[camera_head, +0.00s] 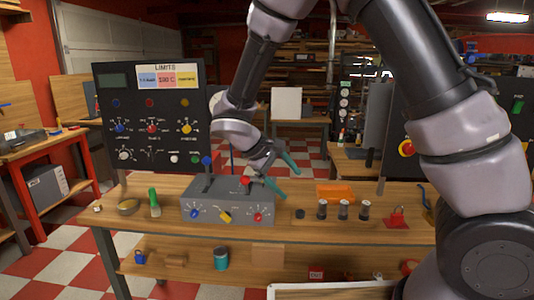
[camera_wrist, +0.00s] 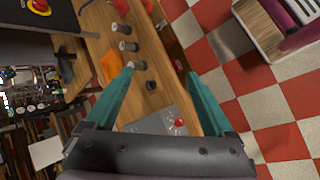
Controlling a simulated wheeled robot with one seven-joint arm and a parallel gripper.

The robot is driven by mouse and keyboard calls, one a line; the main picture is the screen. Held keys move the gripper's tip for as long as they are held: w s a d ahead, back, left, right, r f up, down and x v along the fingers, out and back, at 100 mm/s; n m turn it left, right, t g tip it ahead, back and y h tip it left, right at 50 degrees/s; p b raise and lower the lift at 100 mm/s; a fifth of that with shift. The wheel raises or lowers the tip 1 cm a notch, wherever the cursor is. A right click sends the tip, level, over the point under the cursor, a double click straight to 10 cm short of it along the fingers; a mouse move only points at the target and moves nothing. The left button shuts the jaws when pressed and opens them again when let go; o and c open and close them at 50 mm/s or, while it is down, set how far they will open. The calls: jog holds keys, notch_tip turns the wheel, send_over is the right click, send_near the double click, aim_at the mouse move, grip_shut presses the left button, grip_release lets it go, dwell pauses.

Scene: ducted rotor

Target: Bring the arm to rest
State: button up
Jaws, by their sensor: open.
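My arm reaches from the right over the workbench (camera_head: 300,240) in the head view. My gripper (camera_head: 286,175) has teal fingers spread apart with nothing between them. It is in the air above the bench, near the right end of a grey control box (camera_head: 228,203) with a red button (camera_head: 245,181), a lever and several coloured knobs. In the wrist view, the two fingers of my gripper (camera_wrist: 160,72) frame the bench edge and checkered floor. The grey box (camera_wrist: 158,122) and its red button (camera_wrist: 179,123) show between and below the fingertips.
A black LIMITS panel (camera_head: 150,115) stands at the back left. A green-handled tool (camera_head: 154,203) stands at left. The air above the bench's middle is open.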

jog(key=s+d+r+m+t+y, duration=0.2)
jog(key=s+d+r+m+y, duration=0.2)
jog(key=d+r, duration=0.5)
jog(key=s+d+r+m+t+y, duration=0.2)
jog(key=s+d+r+m+y, duration=0.3)
jog(key=r, duration=0.9)
jog(key=s+d+m, duration=0.3)
jog(key=d+m, duration=0.1)
jog(key=d, duration=0.1)
jog(key=shift+d+r, duration=0.2)
jog(key=shift+r, duration=0.2)
